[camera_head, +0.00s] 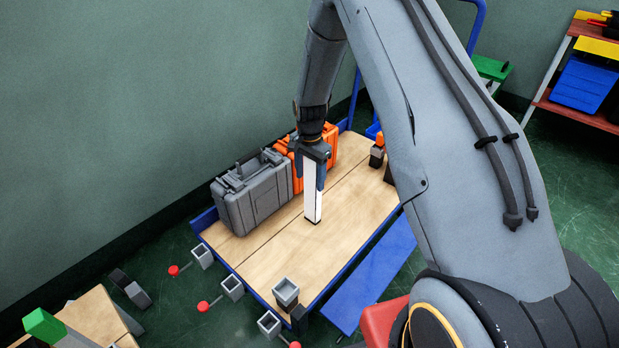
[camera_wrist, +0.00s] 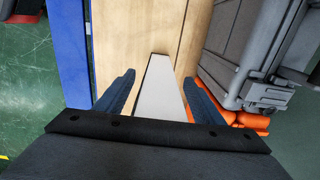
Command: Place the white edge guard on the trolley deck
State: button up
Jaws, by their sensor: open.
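The white edge guard (camera_head: 312,203) is a long white bar standing roughly upright, its lower end at the wooden top of the trolley deck (camera_head: 345,225). My gripper (camera_head: 315,172) is above the deck around the upper part of the guard. In the wrist view the guard (camera_wrist: 160,98) lies between the two blue fingers of my gripper (camera_wrist: 163,95), with a gap seen on each side. The jaws are open. The deck's wood (camera_wrist: 118,50) and blue edge also show there. The guard's upper end is hidden by my gripper in the head view.
A grey case (camera_head: 255,195) and an orange case (camera_head: 328,148) stand on the deck's wall side, close to my gripper. A small orange and black item (camera_head: 377,152) is at the far right. A grey cup-like part (camera_head: 286,292) is at the near corner. The deck's middle is clear.

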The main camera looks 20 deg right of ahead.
notch_tip(320, 180, up, 12)
jog(key=p, duration=0.2)
jog(key=s+a+r+n, duration=0.3)
jog(key=s+a+r, duration=0.2)
jog(key=s+r, duration=0.3)
jog(key=s+a+r+n, duration=0.1)
jog(key=s+r+n, duration=0.2)
jog(key=s, duration=0.6)
jog(key=s+a+r+n, duration=0.2)
jog(key=s+r+n, duration=0.2)
jog(key=s, duration=0.6)
jog(key=s+a+r+n, duration=0.1)
jog(key=s+r+n, duration=0.3)
jog(key=s, duration=0.6)
notch_tip(320, 180, up, 2)
jog(key=shift+s+a+r+y, duration=0.15)
jog(key=shift+a+y, duration=0.1)
jog(key=shift+y, duration=0.05)
